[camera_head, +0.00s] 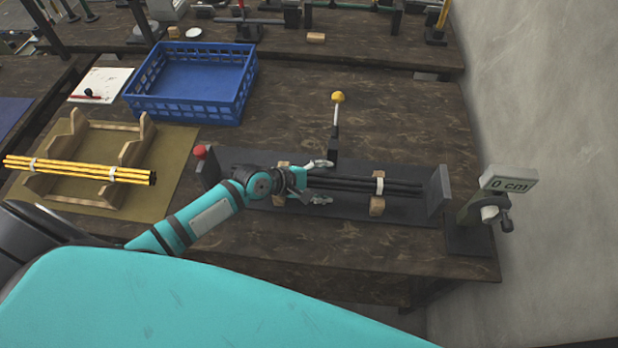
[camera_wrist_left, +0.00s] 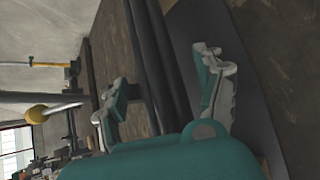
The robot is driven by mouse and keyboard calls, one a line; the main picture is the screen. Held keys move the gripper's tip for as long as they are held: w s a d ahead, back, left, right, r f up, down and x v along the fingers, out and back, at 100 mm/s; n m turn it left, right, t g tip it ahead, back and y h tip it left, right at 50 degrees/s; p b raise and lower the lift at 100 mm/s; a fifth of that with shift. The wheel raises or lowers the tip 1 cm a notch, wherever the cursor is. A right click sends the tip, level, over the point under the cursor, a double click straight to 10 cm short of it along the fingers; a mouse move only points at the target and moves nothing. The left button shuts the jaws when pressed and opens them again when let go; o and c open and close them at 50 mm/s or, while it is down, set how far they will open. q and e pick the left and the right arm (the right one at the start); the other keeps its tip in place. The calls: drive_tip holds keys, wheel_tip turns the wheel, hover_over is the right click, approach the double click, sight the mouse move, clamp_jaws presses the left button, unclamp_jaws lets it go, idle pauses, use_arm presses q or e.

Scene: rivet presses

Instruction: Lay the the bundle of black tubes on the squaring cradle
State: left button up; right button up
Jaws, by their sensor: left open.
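The bundle of black tubes (camera_head: 348,185) lies lengthwise on the squaring cradle (camera_head: 340,211), a dark bed with upright end plates. A white band wraps the bundle near its right part, above a wooden block (camera_head: 377,206). The gripper and wrist hide part of the bundle's left half. My right gripper is not in view.
A blue crate (camera_head: 190,112) stands behind. A bundle of yellow tubes (camera_head: 80,171) rests on a wooden rack (camera_head: 100,198) at left. A yellow-knobbed lever (camera_head: 337,110) rises behind the cradle. A "0 cm" display (camera_head: 509,180) and grey wall are at right.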

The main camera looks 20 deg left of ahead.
use_arm(q)
drive_tip(key=v, duration=1.1)
